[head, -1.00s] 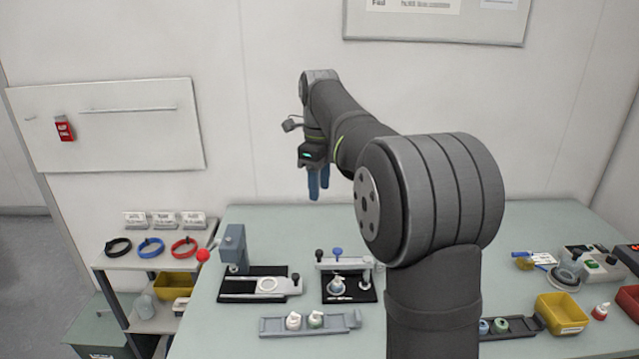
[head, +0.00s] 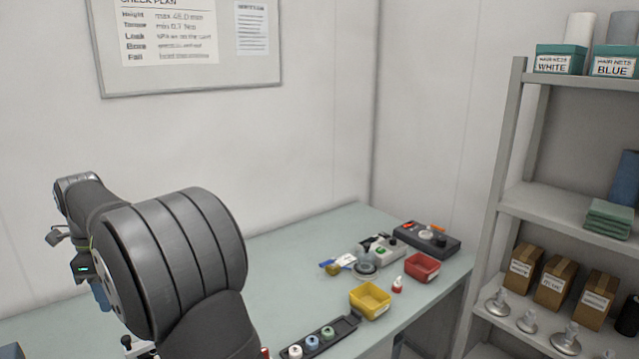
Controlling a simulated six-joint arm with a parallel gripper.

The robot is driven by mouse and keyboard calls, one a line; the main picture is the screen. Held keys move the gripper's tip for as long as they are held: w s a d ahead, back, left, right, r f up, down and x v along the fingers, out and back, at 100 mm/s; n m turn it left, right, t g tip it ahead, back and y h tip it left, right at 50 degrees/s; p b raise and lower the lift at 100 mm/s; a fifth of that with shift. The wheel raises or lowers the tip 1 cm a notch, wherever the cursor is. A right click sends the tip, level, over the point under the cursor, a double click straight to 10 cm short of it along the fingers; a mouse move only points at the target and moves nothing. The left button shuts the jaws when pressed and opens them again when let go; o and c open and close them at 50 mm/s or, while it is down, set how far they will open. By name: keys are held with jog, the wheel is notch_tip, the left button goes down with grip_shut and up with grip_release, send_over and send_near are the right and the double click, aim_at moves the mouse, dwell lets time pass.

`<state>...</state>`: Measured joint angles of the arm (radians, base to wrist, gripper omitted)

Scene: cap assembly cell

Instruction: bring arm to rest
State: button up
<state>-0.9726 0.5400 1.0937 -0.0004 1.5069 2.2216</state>
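My gripper (head: 101,296) is at the left side of the head view, raised above the table. Its blue fingers point downward and are partly hidden behind my own large arm joint. I cannot tell whether the fingers are apart or closed, and no held object shows. The table (head: 300,245) is pale green and runs along the wall below my arm.
A dark rack (head: 325,342) with several capped pieces lies at the table's front. Beyond it are a yellow bin (head: 370,300), a red bin (head: 422,267), a small red-tipped bottle (head: 397,285) and a dark device (head: 427,238). Shelves (head: 560,215) stand to the right.

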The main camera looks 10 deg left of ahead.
send_over(130, 352)
jog(key=f, duration=1.1)
jog(key=shift+w+a, duration=0.4)
notch_tip(130, 352, up, 17)
notch_tip(130, 352, down, 17)
jog(key=shift+f, duration=0.1)
jog(key=shift+s+d+n, duration=0.45)
jog(key=shift+n, duration=0.15)
jog(key=shift+o, duration=0.2)
